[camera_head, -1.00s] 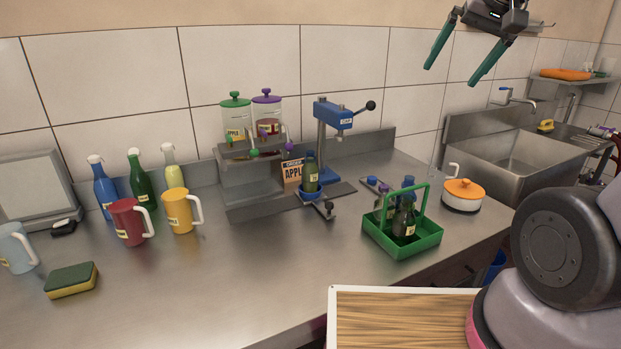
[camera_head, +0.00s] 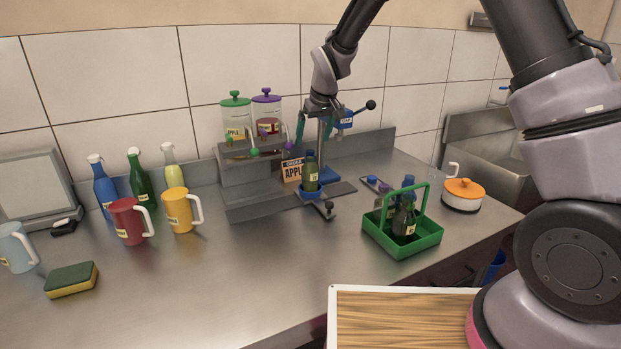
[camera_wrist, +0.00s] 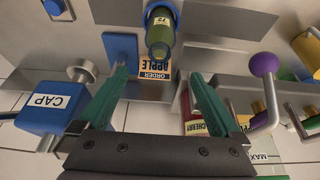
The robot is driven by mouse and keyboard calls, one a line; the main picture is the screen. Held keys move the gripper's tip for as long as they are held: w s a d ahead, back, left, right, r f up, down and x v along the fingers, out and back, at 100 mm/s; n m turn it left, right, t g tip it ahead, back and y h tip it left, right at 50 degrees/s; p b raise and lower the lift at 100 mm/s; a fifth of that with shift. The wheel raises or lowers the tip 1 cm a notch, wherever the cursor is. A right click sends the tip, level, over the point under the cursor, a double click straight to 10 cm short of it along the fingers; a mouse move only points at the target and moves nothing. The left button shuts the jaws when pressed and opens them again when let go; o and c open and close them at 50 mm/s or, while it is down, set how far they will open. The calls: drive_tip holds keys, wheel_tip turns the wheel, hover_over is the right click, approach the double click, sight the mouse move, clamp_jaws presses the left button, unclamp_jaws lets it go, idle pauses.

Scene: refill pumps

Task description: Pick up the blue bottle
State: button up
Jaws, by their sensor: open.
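The blue bottle (camera_head: 104,188) with a white top stands upright at the back left of the counter, left of a green bottle (camera_head: 139,180). It does not show in the wrist view. My gripper (camera_head: 313,132) is far to the right of it, in front of the blue press and above a small dark green bottle (camera_head: 310,175) in a blue holder. In the wrist view my gripper (camera_wrist: 160,78) is open and empty. The same small bottle (camera_wrist: 160,38) shows ahead between the finger lines, apart from them.
A red mug (camera_head: 126,222) and an orange mug (camera_head: 177,212) stand close in front of the bottles. The dispenser stand (camera_head: 245,190) and blue press (camera_wrist: 45,115) are near my gripper. A green carrier (camera_head: 400,240) sits right. The front middle counter is clear.

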sight(309, 163)
drive_tip(key=x, duration=0.5)
drive_tip(key=shift+a+f, duration=0.15)
drive_tip(key=shift+f, duration=0.2)
drive_tip(key=shift+s+d+x, duration=0.1)
drive_tip(key=shift+d+x, duration=0.05)
drive_tip(key=shift+x, duration=1.2)
drive_tip(key=shift+s+d+x, duration=0.1)
drive_tip(key=shift+d+x, duration=0.05)
drive_tip(key=shift+x, duration=1.15)
drive_tip(key=shift+f, duration=0.1)
clamp_jaws()
